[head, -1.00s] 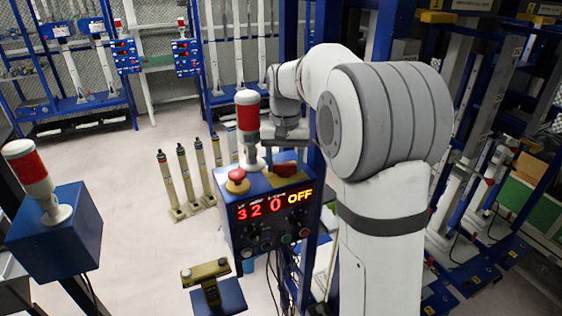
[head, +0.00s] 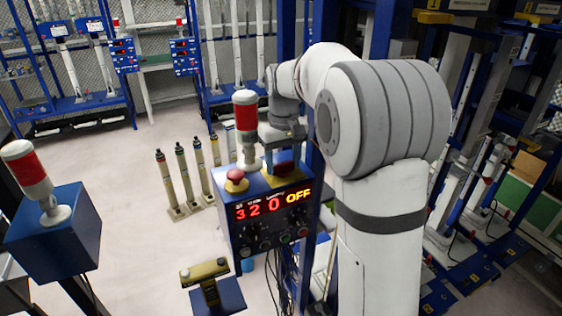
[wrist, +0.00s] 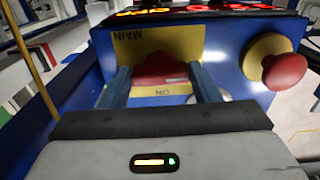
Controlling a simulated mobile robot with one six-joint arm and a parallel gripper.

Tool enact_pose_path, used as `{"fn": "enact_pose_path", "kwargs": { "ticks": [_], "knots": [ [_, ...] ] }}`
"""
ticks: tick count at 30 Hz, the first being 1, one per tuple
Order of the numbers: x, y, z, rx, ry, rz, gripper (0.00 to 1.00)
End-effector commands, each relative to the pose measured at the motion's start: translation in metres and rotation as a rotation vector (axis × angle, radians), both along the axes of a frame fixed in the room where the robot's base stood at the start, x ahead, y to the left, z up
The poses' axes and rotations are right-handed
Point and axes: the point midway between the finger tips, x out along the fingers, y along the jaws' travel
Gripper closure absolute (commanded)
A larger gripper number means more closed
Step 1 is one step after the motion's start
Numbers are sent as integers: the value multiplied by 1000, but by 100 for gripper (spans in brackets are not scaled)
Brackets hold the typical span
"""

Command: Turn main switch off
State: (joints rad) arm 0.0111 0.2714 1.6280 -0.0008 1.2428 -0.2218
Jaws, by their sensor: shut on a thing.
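The red main switch (wrist: 158,75) sits on a yellow plate (wrist: 182,40) marked MAIN and ON, on the blue control box (head: 228,195). My gripper (wrist: 160,82) is shut on the switch, one finger on each side of it, in the wrist view. The switch knob is partly hidden by the fingers and by shadow. In the head view, my gripper (head: 284,158) reaches down onto the switch (head: 285,169) from above. The display (head: 272,204) on the box front is lit and reads 320 OFF.
A red emergency button on a yellow base (head: 236,178) is beside the switch. A red and white signal lamp (head: 247,125) stands close behind it, near my wrist. A second blue box with a lamp (head: 60,235) is at the left. Several thin posts stand on the floor behind.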

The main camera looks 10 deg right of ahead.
Motion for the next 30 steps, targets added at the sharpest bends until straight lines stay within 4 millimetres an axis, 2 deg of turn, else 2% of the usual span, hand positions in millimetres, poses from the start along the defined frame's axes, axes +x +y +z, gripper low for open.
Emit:
{"fn": "enact_pose_path", "kwargs": {
  "ticks": [7, 8, 15, 24, 30],
  "knots": [
    [3, 1, 4, 0, -13, 2, 66],
    [3, 1, 4, 0, -13, 2, 43],
    [1, 1, 2, 0, -6, 1, 23],
    [1, 1, 3, 1, -4, 1, 22],
    [1, 1, 30, 1, -8, 1, 22]
  ]
}}
